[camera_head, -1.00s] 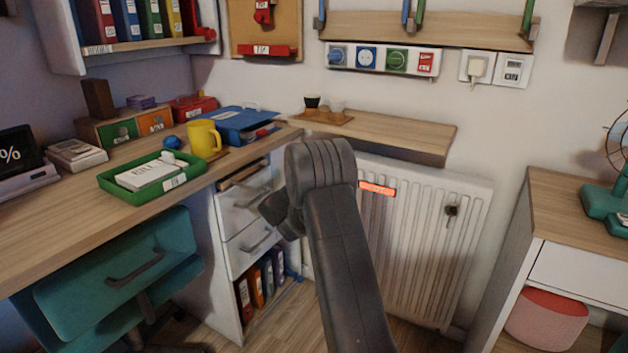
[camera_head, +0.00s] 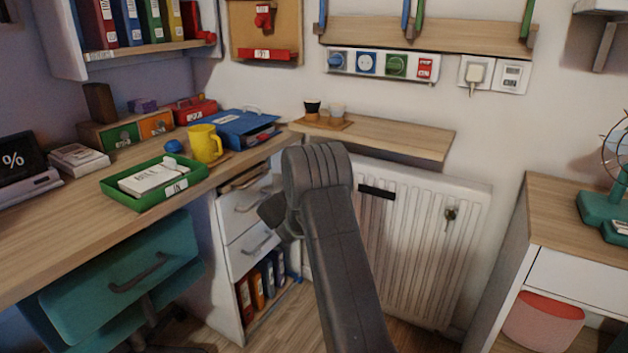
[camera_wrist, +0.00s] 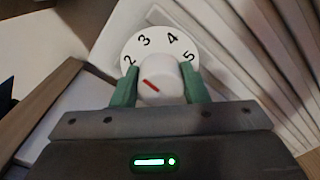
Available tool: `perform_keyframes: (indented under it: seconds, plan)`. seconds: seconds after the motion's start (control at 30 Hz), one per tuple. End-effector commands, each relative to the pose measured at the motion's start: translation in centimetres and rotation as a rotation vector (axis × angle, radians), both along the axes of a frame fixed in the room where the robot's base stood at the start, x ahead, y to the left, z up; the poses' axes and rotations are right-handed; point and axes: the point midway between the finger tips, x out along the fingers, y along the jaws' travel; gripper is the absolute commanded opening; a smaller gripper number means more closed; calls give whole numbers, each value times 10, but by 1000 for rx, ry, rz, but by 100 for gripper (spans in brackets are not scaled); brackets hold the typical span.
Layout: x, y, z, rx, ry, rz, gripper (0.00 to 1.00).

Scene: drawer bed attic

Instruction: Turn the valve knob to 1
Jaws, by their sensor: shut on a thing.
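The valve knob (camera_wrist: 163,88) is white with a short red mark and shows in the wrist view. Behind it is a white dial (camera_wrist: 159,40) with the numbers 2, 3, 4 and 5 in view; the 1 is not visible. The red mark lies on the left part of the knob and slants; which number it indicates is unclear. My gripper (camera_wrist: 159,84) has its two green fingers closed on either side of the knob. In the head view my arm hides the knob and gripper.
A white radiator (camera_head: 430,245) with a dark strip (camera_head: 376,192) stands behind my arm. A wooden shelf (camera_head: 405,137) with two cups juts out above it. A desk and drawer unit (camera_head: 240,211) are at left, a cabinet (camera_head: 580,277) at right.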

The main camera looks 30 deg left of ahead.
Motion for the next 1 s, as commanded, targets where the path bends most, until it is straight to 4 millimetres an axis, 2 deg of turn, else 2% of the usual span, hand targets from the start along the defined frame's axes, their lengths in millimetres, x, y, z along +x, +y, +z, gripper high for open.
perform_keyframes:
  seconds: [1.0]
  plan:
    - [-1, 2, 1, -961, 78, 3, 18]
